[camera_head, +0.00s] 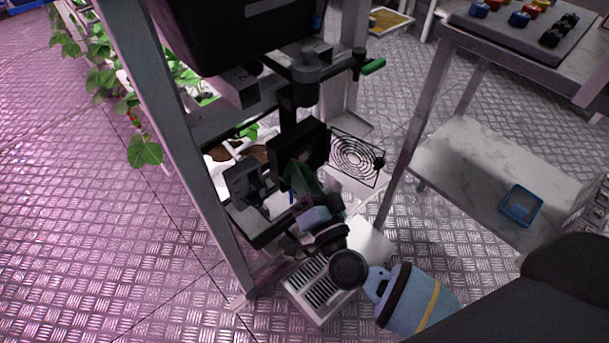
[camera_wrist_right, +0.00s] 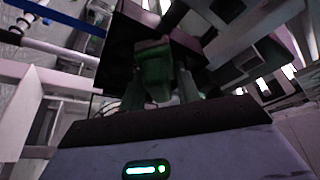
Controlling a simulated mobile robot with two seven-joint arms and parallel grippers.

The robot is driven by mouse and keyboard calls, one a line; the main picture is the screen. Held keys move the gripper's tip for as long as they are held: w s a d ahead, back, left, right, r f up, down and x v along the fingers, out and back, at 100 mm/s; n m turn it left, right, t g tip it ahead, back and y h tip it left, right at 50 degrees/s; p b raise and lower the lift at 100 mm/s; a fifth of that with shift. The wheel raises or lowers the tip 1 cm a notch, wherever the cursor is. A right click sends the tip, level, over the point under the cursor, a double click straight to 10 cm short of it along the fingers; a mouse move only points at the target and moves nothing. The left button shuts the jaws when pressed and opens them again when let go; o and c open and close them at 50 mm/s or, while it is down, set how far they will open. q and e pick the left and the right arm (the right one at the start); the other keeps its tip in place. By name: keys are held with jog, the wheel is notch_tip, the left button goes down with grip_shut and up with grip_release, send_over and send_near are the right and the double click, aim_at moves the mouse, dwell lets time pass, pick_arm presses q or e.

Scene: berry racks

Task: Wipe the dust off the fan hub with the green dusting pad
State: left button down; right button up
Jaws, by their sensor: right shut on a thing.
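My right gripper (camera_head: 308,196) reaches in from the lower right. It is shut on the green dusting pad (camera_head: 298,179), which it holds at the front of the black square fan housing (camera_head: 297,143). In the right wrist view the green pad (camera_wrist_right: 152,72) sits between the fingers, with the dark housing behind it. The fan hub is hidden, and I cannot tell whether the pad touches it. The round wire fan guard (camera_head: 355,154) stands swung out to the right of the housing. My left gripper is not in view.
A grey rack post (camera_head: 178,140) rises left of the fan, with leafy plants (camera_head: 144,150) beyond it. A white slotted unit (camera_head: 320,293) sits low below the gripper. At right, a table's lower shelf (camera_head: 470,160) holds a blue tray (camera_head: 520,206).

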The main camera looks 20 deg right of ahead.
jog(key=shift+w+d, duration=0.25)
jog(key=shift+d, duration=0.45)
jog(key=shift+w+d, duration=0.2)
jog(key=shift+d, duration=0.5)
jog(key=shift+w+d, duration=0.1)
jog(key=shift+d, duration=0.2)
jog(key=shift+d, duration=0.1)
